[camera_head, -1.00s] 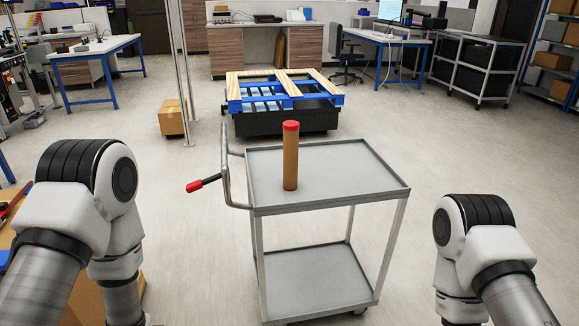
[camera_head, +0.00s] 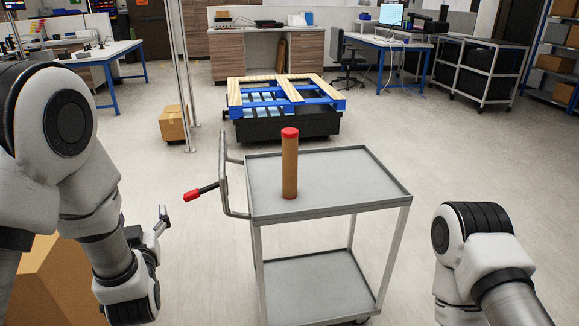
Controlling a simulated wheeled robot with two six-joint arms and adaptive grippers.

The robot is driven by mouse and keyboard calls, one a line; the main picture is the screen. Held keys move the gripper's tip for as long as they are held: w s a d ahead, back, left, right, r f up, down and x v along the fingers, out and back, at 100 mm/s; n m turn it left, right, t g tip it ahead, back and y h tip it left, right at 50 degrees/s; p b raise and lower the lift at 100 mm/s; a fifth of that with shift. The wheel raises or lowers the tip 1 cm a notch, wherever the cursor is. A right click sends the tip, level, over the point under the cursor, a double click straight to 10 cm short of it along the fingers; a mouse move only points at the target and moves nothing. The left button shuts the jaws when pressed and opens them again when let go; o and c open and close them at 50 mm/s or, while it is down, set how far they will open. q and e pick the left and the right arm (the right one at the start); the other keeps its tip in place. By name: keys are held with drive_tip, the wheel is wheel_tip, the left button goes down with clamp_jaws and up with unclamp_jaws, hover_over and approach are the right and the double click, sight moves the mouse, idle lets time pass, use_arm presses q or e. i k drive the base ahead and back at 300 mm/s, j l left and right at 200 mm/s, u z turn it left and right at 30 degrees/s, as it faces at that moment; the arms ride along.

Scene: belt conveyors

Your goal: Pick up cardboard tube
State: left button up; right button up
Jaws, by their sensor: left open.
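The cardboard tube (camera_head: 289,168) stands upright on the top shelf of a grey metal cart (camera_head: 345,178), near the shelf's left side. It is brown with a red cap on top and a red rim at the bottom. My left gripper (camera_head: 164,217) is at the lower left, left of the cart and lower than the tube, well apart from it. It is open and empty, partly hidden by its own wrist. My right arm shows at the lower right, but its gripper is out of view.
A cardboard box (camera_head: 62,285) is at the lower left. A blue and wood pallet (camera_head: 285,95) stands behind the cart. The rest of the cart top is clear.

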sight(290, 135)
drive_tip(key=i+l, duration=0.3)
drive_tip(key=l, duration=0.15)
drive_tip(key=i+l, duration=0.25)
drive_tip(key=l, duration=0.2)
drive_tip(key=i+l, duration=0.3)
drive_tip(key=l, duration=0.15)
drive_tip(key=i+l+z, duration=0.1)
drive_tip(key=i+l, duration=0.2)
drive_tip(key=l, duration=0.15)
